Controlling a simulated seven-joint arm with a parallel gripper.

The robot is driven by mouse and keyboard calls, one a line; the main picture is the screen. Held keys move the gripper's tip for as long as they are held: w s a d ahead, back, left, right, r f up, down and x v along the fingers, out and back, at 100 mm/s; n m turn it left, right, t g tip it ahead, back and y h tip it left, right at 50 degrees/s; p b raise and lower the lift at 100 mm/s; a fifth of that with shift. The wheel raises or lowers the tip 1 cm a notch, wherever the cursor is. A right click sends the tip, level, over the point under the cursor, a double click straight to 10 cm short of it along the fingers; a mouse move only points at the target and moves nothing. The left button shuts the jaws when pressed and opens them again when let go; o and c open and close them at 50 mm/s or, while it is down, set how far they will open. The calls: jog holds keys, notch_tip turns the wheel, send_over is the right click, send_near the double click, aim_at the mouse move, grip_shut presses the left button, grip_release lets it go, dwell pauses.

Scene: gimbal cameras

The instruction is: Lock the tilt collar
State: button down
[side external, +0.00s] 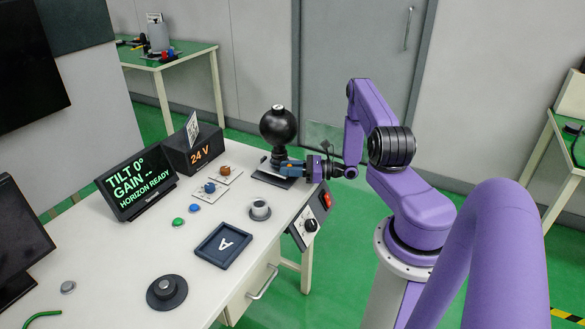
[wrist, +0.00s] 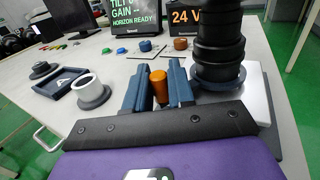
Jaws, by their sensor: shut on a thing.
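The camera gimbal, a black ball (side external: 278,126) on a dark stand, stands on a plate (side external: 270,178) at the table's far right corner. In the wrist view its dark ringed column (wrist: 220,45) rises at right. My gripper (side external: 287,167) reaches in low beside the stand from the right. In the wrist view its two blue fingers are shut on a small upright orange handle (wrist: 159,88), just left of the column. The handle's lower end is hidden, and I cannot tell how it joins the collar. A screen (side external: 138,183) reads TILT 0°, GAIN --, HORIZON READY.
A 24 V box (side external: 192,150) stands behind. Blue and orange knobs on small plates, green and blue buttons, a light cup (side external: 260,209), a tray marked A (side external: 223,245) and a dark round knob (side external: 167,292) spread over the white table. A switch box (side external: 309,222) hangs at the right edge.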

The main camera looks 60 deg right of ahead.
jog(key=shift+w+a, duration=0.35)
jog(key=shift+a, duration=0.2)
jog(key=c, duration=1.1)
grip_release()
jog(key=shift+d, duration=0.1)
jog(key=v, duration=1.7)
jog(key=shift+s, duration=0.3)
